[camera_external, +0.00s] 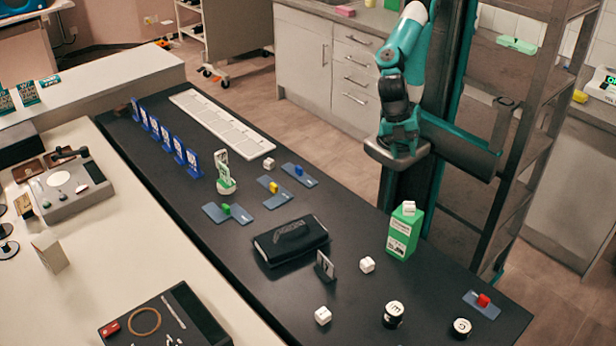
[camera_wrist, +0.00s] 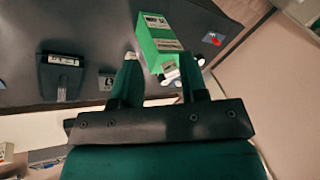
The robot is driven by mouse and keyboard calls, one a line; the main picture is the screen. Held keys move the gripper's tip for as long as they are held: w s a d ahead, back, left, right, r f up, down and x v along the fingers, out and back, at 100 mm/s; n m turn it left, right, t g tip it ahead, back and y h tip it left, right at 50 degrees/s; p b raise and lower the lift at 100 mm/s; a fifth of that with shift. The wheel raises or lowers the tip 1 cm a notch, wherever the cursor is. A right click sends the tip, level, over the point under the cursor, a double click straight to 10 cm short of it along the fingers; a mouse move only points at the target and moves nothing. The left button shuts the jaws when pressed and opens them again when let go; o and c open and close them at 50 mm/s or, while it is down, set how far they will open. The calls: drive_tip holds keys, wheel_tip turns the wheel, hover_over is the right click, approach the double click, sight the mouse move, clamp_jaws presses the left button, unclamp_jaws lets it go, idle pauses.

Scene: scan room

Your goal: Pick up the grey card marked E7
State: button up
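A small dark grey card (camera_external: 325,266) stands upright on the black table, just right of the black case, with a light mark that I cannot read. It also shows in the wrist view as a small grey card (camera_wrist: 106,81) left of my gripper (camera_wrist: 160,62); its mark is too small to read there. My gripper is open and empty, its two fingers apart, with the green carton seen beyond them. In the external view my gripper (camera_external: 398,150) is high beside the column, well above and away from the card; its fingers are not clear there.
A black case (camera_external: 290,240) lies left of the card. A white cube (camera_external: 367,265) is close on its right, and a green carton (camera_external: 403,232) with a cube on top stands farther right. Black cylinders (camera_external: 393,315) stand nearer the front edge. Blue cards (camera_external: 166,140) stand in a row farther back.

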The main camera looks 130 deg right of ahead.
drive_tip(key=shift+c, duration=0.6)
drive_tip(key=shift+w, duration=0.1)
drive_tip(key=n, duration=0.9)
hover_over(325, 258)
drive_tip(key=d, duration=0.4)
wheel_tip(325, 258, down, 5)
drive_tip(key=shift+h, duration=0.4)
drive_tip(key=p+x, duration=0.1)
drive_tip(key=x, duration=1)
drive_tip(key=shift+p, duration=0.4)
drive_tip(key=shift+p+x, duration=0.5)
drive_tip(key=shift+x, duration=2.35)
drive_tip(key=shift+d, duration=0.1)
clamp_jaws()
